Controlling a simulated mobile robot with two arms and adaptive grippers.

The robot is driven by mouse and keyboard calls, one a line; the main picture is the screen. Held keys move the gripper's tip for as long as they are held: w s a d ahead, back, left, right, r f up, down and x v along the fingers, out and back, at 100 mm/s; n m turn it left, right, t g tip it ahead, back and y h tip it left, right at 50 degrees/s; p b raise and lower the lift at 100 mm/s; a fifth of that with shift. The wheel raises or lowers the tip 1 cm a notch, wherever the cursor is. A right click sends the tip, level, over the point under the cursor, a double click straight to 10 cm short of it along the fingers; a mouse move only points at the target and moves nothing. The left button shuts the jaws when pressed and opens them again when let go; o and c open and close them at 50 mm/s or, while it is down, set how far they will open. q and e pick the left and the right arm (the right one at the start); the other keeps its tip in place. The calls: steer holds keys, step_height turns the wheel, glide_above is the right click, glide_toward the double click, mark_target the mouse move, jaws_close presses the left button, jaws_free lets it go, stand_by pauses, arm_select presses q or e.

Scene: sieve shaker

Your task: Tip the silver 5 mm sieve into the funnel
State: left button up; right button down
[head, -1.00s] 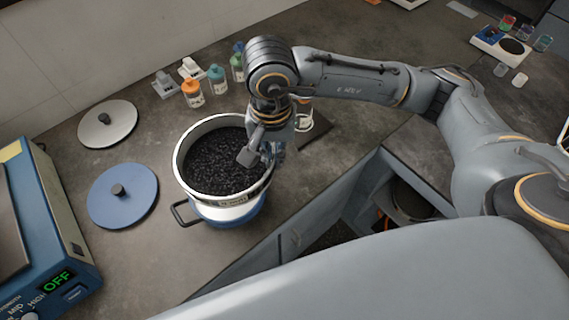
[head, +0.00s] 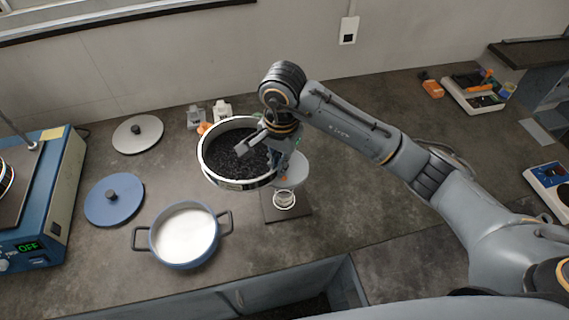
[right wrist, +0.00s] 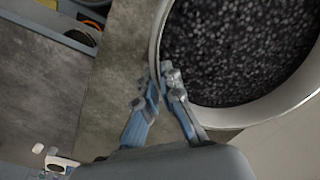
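The silver sieve (head: 238,184), full of dark granules, is held up off the counter and looks about level. My right gripper (head: 264,148) is shut on its right rim; in the right wrist view the fingers (right wrist: 163,88) pinch the rim of the sieve (right wrist: 154,45). The pale funnel (head: 294,170) stands just right of the sieve, partly hidden by my gripper. A clear glass ring or vessel (head: 284,199) shows below it on a dark base plate (head: 298,213). My left gripper is not in view.
A blue two-handled pot (head: 184,235), white inside, stands at the front. A blue lid (head: 114,200) and a grey lid (head: 138,133) lie to the left, beside the blue shaker unit (head: 40,215) reading OFF.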

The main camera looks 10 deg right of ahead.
steer(key=shift+a+f+y, duration=0.15)
steer(key=shift+f+y, duration=0.15)
steer(key=shift+f, duration=0.2)
step_height(320, 180, down, 3)
steer(key=y+b, duration=0.2)
steer(key=shift+a+r+y, duration=0.1)
steer(key=shift+r+y, duration=0.1)
steer(key=shift+y, duration=0.1)
steer(key=shift+r+y, duration=0.3)
steer(key=shift+y, duration=0.3)
steer(key=y, duration=0.3)
steer(key=shift+d, duration=0.2)
steer(key=y, duration=0.2)
steer(key=shift+y, duration=0.4)
arm_select(q)
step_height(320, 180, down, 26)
steer(key=b, duration=2.4)
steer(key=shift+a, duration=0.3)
arm_select(e)
steer(key=shift+d+f+g+y, duration=0.2)
steer(key=shift+d+y, duration=0.15)
steer(key=shift+y, duration=1.1)
steer(key=shift+d+f+g+y, duration=0.1)
steer(key=shift+d+f+y, duration=0.2)
steer(key=shift+y, duration=1.2)
steer(key=shift+d+f+g+y, duration=0.15)
steer(key=shift+d+y, duration=0.2)
steer(key=shift+y, duration=1.1)
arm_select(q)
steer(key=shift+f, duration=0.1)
